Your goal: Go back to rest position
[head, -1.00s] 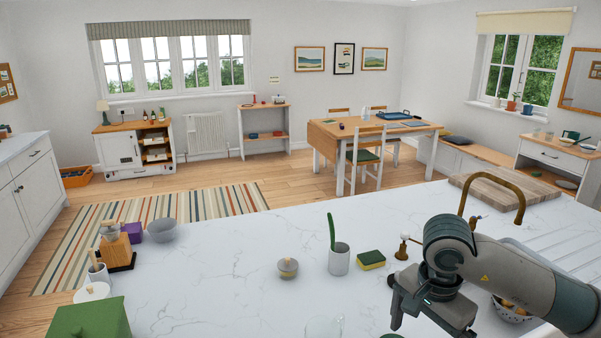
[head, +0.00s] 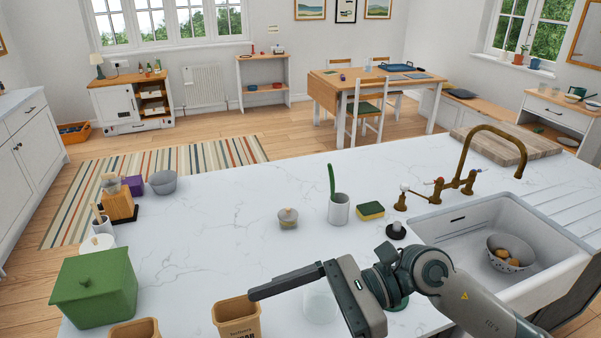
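My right arm comes in from the lower right over the white marble counter (head: 190,225). Its gripper (head: 300,300) points left, low over the front of the counter. One dark finger shows, set at the far end of the gripper body, so the jaws look spread. The other finger is out of frame below. Nothing shows held in it. A clear glass (head: 320,308) stands just below the visible finger in the picture, and a brown paper-like container (head: 237,318) is by the fingertip. My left gripper is not in view.
A white sink (head: 455,250) with a colander (head: 508,255) and a brass tap (head: 465,165) lies right. A white cup (head: 339,210), sponge (head: 370,210) and small jar (head: 288,219) stand behind the gripper. A green box (head: 93,285) is at left. The counter's left middle is clear.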

